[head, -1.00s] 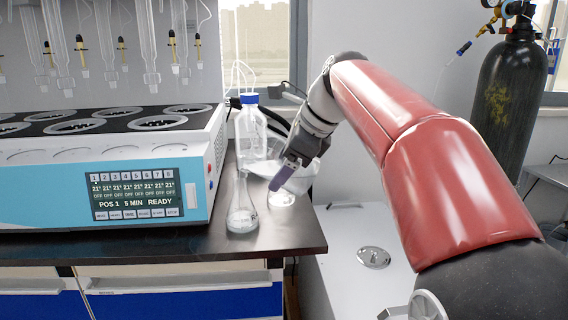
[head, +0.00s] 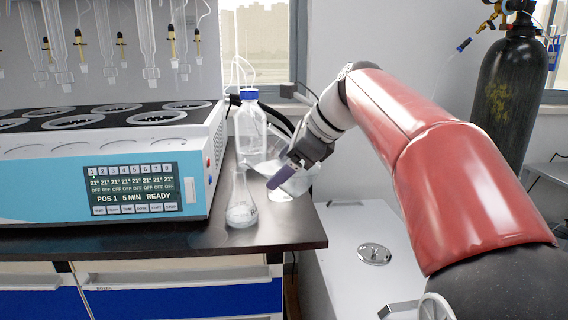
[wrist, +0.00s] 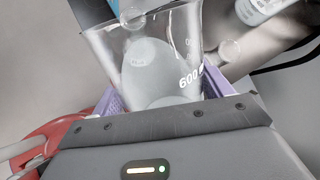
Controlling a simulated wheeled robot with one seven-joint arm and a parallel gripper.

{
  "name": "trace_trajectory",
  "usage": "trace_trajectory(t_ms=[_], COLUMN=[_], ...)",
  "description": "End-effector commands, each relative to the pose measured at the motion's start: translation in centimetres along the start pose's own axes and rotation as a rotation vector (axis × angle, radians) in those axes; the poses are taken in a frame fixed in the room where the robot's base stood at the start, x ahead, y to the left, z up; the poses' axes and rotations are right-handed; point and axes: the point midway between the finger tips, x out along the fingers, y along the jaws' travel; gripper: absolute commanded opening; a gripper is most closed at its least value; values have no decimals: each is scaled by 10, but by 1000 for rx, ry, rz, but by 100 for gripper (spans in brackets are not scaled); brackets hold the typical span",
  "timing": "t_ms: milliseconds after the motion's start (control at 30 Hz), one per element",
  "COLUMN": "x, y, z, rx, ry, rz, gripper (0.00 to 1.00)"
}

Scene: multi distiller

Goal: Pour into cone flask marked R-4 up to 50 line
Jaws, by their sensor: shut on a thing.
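The conical flask (head: 241,208) stands upright on the bench right of the distiller, with clear liquid in its bottom. Its marking is too small to read in the head view. My gripper (head: 282,176) is shut on a clear glass beaker (head: 308,178), right of the flask and above the bench. The beaker also shows in the wrist view (wrist: 190,45), with a white 600 mark and clear liquid inside. The purple fingers of my gripper (wrist: 162,90) clasp its sides. I cannot tell whether liquid is flowing; no stream shows.
A blue-capped bottle (head: 250,132) stands behind the flask. The distiller (head: 135,180), its display reading READY, fills the left of the bench. The bench's right edge (head: 318,225) is close. A dark gas cylinder (head: 506,95) stands at the back right.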

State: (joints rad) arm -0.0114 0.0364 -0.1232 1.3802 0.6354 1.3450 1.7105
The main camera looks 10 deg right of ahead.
Motion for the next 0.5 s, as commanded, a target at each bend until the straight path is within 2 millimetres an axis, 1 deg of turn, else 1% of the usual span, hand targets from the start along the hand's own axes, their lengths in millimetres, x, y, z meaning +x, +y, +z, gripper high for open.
trace_trajectory(t_ms=[67,200,300,500], x=[1,9,10,8], y=[0,3,4,3], z=[-1,-8,-8,-6], rx=[3,33,42,42], ry=[-9,-92,-130,-134], rz=[-1,-1,-1,-2], gripper=[39,39,39,39])
